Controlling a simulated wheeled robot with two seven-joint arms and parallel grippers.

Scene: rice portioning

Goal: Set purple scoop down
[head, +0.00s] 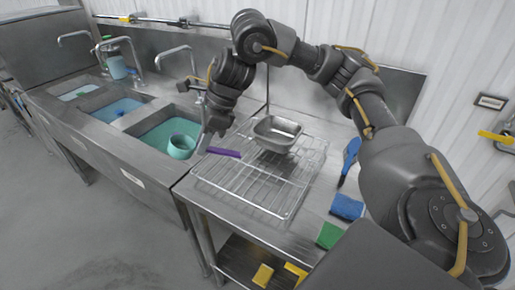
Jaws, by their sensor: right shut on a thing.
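The purple scoop (224,152) shows as a purple bar over the left part of the wire rack (262,190). My right gripper (206,142) is at its left end and shut on it. The rest of the scoop is hidden or too small to make out. I cannot tell whether the scoop touches the rack. My left gripper is out of view.
A metal pan (278,133) stands on the rack's back part. A teal cup (181,147) is at the right sink basin, left of my gripper. A blue brush (349,158), blue sponge (346,207) and green sponge (329,236) lie right of the rack. The rack's front is clear.

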